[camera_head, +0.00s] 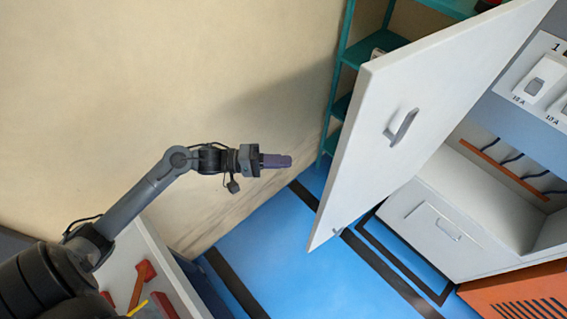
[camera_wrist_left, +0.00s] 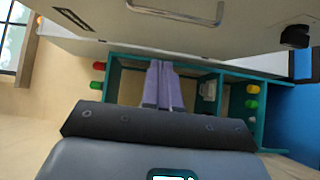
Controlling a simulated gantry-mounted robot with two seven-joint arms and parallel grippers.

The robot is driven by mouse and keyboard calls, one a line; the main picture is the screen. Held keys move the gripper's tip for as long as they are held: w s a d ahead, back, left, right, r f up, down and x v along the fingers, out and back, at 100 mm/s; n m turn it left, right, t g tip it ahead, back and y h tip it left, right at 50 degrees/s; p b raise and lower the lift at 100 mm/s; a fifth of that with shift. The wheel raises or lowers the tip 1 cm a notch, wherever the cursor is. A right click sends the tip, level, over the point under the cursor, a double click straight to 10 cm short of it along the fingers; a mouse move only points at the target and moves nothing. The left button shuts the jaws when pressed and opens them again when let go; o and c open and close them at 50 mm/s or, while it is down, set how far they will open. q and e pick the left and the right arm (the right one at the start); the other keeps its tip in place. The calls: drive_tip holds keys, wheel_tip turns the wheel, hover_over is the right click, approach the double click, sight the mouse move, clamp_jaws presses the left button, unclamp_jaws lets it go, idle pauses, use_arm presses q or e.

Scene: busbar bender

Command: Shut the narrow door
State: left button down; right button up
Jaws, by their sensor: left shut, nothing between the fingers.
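The narrow door (camera_head: 430,110) is a white-grey panel with a grey handle (camera_head: 401,127). It stands swung open from the white cabinet (camera_head: 475,205) at the right of the head view. In the left wrist view the door (camera_wrist_left: 230,30) fills the top, with its handle (camera_wrist_left: 178,12) near the upper edge. My left gripper (camera_head: 288,161) is shut and empty, to the left of the door and apart from it in the head view. Its purple fingers (camera_wrist_left: 162,85) are together in the wrist view. My right gripper is not in view.
A teal shelf rack (camera_head: 345,105) stands behind the door against the beige wall. The cabinet interior shows an orange bar (camera_head: 503,174) with dark cables and breakers (camera_head: 541,80). An orange grille (camera_head: 530,293) is at lower right. Blue floor (camera_head: 300,262) lies open below the door.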

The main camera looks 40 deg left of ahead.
use_arm(q)
drive_tip(key=w+d, duration=0.4)
drive_tip(key=d, duration=0.6)
drive_tip(key=shift+w, duration=0.3)
